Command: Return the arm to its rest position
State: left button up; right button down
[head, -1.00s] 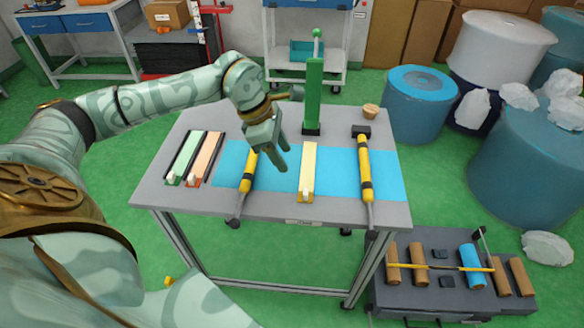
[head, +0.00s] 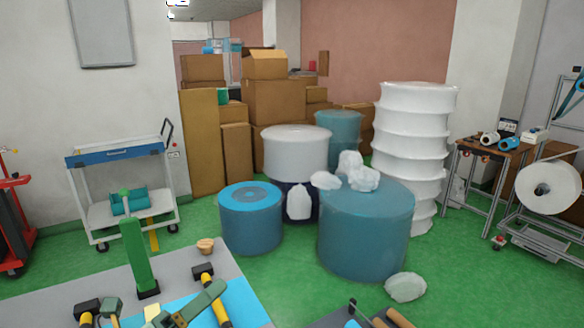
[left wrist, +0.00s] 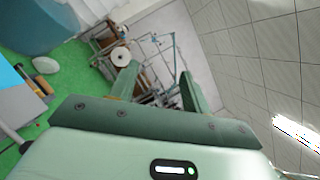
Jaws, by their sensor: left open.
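My left gripper (head: 165,295) shows at the bottom left of the head view, over the grey table (head: 60,298). Its two green fingers stand apart. In the left wrist view the open fingers (left wrist: 157,76) have nothing between them and face out toward the room, away from the table. Most of my left arm is outside the head view. My right gripper is not in view.
On the table are a green post (head: 133,256), a small wooden bowl (head: 206,245), yellow-handled tools with black heads (head: 203,270) and a blue mat (head: 240,300). Beyond stand a blue drum (head: 250,220), a larger wrapped roll (head: 365,235) and a trolley (head: 117,157).

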pick_arm(q)
jog(key=s+a+f+n+y, duration=0.3)
jog(key=a+f+n+y, duration=0.35)
jog(key=n+y, duration=0.35)
jog(key=s+a+f+n+y, duration=0.3)
jog(key=a+f+n+y, duration=0.4)
jog(key=n, duration=0.6)
jog(key=s+a+f+n+g+y, duration=0.2)
jog(key=s+a+f+n+g, duration=0.15)
jog(key=s+f+g, duration=0.65)
jog(key=s+d+f+n+g+h, duration=0.1)
jog(key=s+d+f, duration=0.15)
jog(key=f, duration=0.75)
jog(key=s+d+f+h, duration=0.1)
jog(key=s+f, duration=0.3)
jog(key=f, duration=0.5)
jog(key=s+d+f+n+g+h, duration=0.15)
jog(key=s+f, duration=0.25)
jog(key=f, duration=0.6)
jog(key=s+f+g, duration=0.1)
jog(key=s+f, duration=0.4)
jog(key=s, duration=0.3)
jog(key=s+f+n+g+h, duration=0.1)
jog(key=s+f, duration=0.4)
jog(key=s, duration=0.3)
jog(key=shift+s+d+f+n, duration=0.15)
jog(key=shift+s+f+n, duration=0.05)
jog(key=shift+s+n, duration=0.1)
